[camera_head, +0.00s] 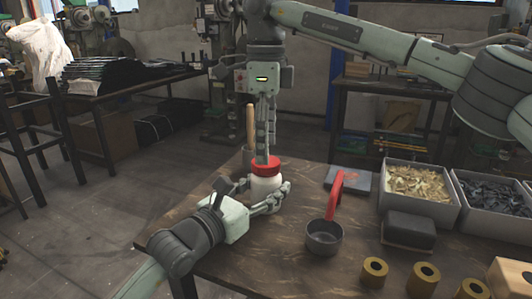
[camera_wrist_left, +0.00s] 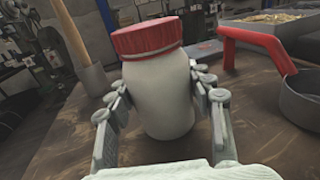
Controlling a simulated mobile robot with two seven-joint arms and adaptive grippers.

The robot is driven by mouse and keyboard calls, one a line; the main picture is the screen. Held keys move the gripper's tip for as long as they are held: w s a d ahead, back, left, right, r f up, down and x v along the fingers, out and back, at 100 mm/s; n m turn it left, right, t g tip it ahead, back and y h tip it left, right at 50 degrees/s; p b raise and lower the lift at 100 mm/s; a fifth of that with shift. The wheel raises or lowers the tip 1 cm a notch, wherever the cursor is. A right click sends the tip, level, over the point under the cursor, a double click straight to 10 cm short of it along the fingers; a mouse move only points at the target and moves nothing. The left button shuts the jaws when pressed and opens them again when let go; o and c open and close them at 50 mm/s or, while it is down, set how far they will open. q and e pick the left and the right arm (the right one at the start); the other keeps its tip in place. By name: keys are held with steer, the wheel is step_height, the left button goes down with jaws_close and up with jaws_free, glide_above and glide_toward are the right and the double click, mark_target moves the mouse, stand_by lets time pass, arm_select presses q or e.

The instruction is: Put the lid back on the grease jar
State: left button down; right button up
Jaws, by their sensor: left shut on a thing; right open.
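The white grease jar (camera_head: 264,186) stands upright on the wooden table, near its left part. The red lid (camera_head: 265,167) sits on top of the jar. In the left wrist view the lid (camera_wrist_left: 147,37) covers the mouth of the white jar (camera_wrist_left: 158,92) and looks level. My left gripper (camera_head: 262,197) is shut on the jar from the near side, its fingers on both flanks. My right gripper (camera_head: 266,156) points straight down just above the lid, open and empty; whether its tips touch the lid I cannot tell.
A pot with a red handle (camera_head: 324,236) stands right of the jar. A wooden-handled tool in a cup (camera_head: 249,135) is behind it. Grey bins of scraps (camera_head: 418,181), a dark block (camera_head: 408,230) and several brass rings (camera_head: 374,271) fill the right side.

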step_height(320, 180, up, 9)
steer(key=shift+r, duration=0.2)
arm_select(q)
steer(key=c, duration=0.6)
jaws_free()
steer(key=shift+o, duration=0.2)
steer(key=v, duration=1.2)
